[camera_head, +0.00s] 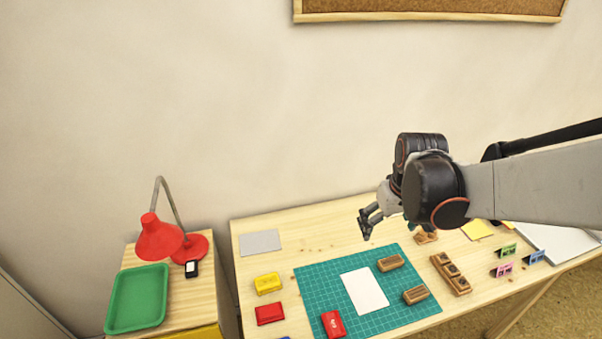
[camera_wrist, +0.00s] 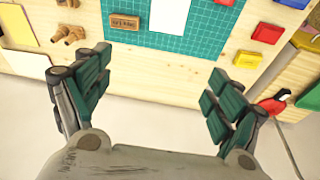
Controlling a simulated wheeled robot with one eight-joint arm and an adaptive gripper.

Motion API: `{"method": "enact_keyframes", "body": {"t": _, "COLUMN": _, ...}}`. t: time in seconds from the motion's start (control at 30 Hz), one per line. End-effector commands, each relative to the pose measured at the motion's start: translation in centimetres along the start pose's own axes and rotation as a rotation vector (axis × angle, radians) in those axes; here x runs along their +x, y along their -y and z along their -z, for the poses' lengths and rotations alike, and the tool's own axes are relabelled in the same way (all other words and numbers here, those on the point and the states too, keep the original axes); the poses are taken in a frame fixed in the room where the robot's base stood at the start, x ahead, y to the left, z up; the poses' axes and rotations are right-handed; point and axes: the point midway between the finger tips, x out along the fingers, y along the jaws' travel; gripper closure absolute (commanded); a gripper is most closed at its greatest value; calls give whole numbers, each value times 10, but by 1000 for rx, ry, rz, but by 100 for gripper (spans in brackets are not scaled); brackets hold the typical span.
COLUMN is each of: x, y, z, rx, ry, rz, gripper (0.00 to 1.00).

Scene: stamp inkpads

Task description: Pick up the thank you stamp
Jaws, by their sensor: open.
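Two wooden block stamps lie on the green cutting mat (camera_head: 315,295) in the head view: an upper stamp (camera_head: 390,262) and a lower stamp (camera_head: 415,295). The upper one also shows in the wrist view (camera_wrist: 125,21) with lettering on its side, too small to read. I cannot tell which stamp is the thank you one. My gripper (camera_head: 367,224) is above the back part of the table, behind the mat. In the wrist view it (camera_wrist: 160,78) is open and empty, its fingers wide apart and clear of the stamps.
A white card (camera_head: 364,290) lies on the mat. Yellow (camera_head: 267,283) and red (camera_head: 269,313) inkpads lie left of it, another red one (camera_head: 333,323) on its edge. A wooden rack (camera_head: 450,273) and small wooden pieces (camera_head: 426,237) are right. A red lamp (camera_head: 160,239) stands left.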

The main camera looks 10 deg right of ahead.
Motion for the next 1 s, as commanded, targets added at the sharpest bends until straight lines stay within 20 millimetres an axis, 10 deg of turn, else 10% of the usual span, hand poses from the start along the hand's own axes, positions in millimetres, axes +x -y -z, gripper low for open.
{"method": "enact_keyframes", "body": {"t": 0.5, "x": 154, "y": -142, "z": -56, "rx": -125, "ry": 216, "rz": 59, "gripper": 14}}
{"method": "enact_keyframes", "body": {"t": 1.0, "x": 224, "y": -152, "z": -81, "rx": -146, "ry": 239, "rz": 78, "gripper": 14}}
